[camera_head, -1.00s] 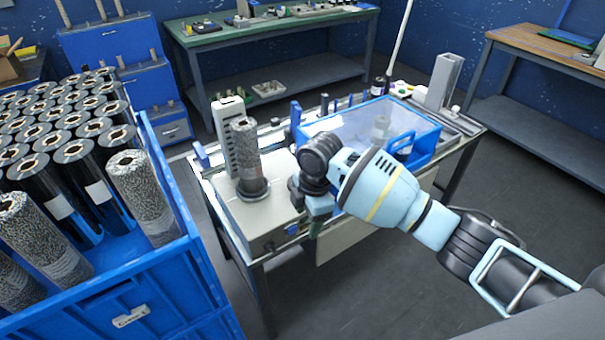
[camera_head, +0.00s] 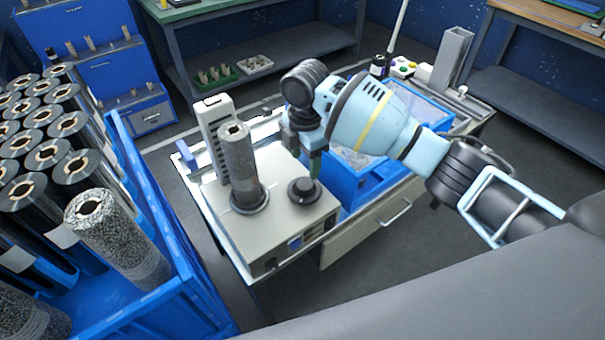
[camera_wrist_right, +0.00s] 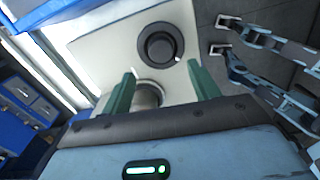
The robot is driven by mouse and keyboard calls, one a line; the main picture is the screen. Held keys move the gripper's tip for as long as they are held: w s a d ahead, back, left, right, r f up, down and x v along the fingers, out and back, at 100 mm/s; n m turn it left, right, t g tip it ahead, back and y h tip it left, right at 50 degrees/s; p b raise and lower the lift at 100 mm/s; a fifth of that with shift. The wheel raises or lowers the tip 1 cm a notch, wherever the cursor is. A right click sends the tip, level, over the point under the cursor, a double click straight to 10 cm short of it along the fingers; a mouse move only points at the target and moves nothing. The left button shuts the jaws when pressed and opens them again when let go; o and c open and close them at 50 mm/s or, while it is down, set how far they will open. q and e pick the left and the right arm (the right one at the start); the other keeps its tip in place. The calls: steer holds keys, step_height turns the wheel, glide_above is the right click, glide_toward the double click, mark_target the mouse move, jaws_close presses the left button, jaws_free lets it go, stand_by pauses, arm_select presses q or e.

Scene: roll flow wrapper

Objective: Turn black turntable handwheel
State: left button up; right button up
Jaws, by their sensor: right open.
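The black handwheel (camera_head: 304,190) is a round knob on a wider disc, on the pale machine top right of the turntable. It is the dark round disc (camera_wrist_right: 160,46) in the right wrist view. The black turntable base (camera_head: 249,203) carries an upright speckled grey roll (camera_head: 238,160). My right gripper (camera_head: 314,168) points down at the handwheel's upper right, partly hidden by its own wrist. In the right wrist view its green fingers (camera_wrist_right: 158,80) are apart, not around the handwheel. A grey cylinder, partly hidden, shows between them. My left gripper is not in view.
A blue crate (camera_head: 165,240) full of rolls stands left of the machine. A slotted pale upright (camera_head: 213,135) stands behind the roll. Space in front of the handwheel is clear.

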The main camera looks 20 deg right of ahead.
mark_target(305, 184)
steer(key=shift+s+f, duration=0.1)
steer(key=shift+f, duration=3.8)
steer(key=shift+c, duration=0.3)
steer(key=c, duration=0.9)
